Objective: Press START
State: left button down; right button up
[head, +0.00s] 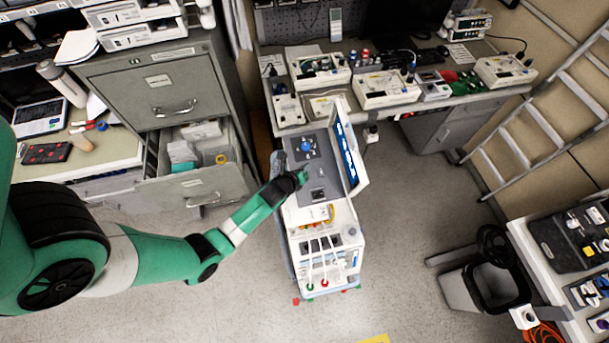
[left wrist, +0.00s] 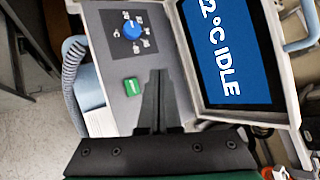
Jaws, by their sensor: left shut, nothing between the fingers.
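The device on the cart has a grey control panel (head: 323,175) with a blue knob (head: 306,146). In the left wrist view, the blue knob (left wrist: 132,30) sits on a dark dial plate above a green button (left wrist: 132,87) with a small white mark. The tilted screen (left wrist: 228,50) reads "IDLE" in white on blue; it also shows in the head view (head: 346,150). My left gripper (head: 303,178) is shut and empty over the panel. In the left wrist view its fingertips (left wrist: 158,75) appear just right of the green button; contact cannot be told.
A filing cabinet (head: 160,90) with an open drawer stands left of the cart. A bench with several instruments (head: 385,88) lies behind it.

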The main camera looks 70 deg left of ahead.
pick_arm(q)
jog(key=f+b, duration=0.2)
jog(key=a+f+b, duration=0.1)
jog(key=f+b, duration=0.1)
jog(key=f, duration=0.1)
jog(key=f+b, duration=0.2)
jog(key=b, duration=0.1)
jog(key=shift+w+a+f, duration=0.1)
jog(key=shift+a+f, duration=0.05)
jog(key=shift+f, duration=0.05)
jog(key=shift+a+f+b, duration=0.2)
jog(key=shift+f+b, duration=0.35)
jog(key=shift+f, duration=0.15)
dwell(1.1)
jog(key=shift+f, duration=0.25)
jog(key=shift+a+f+b, duration=0.15)
jog(key=shift+f+b, duration=0.25)
jog(key=shift+b, duration=0.1)
dwell(0.5)
jog(key=shift+d+r+p, duration=0.2)
jog(key=shift+r+p, duration=0.6)
jog(key=shift+p, duration=0.1)
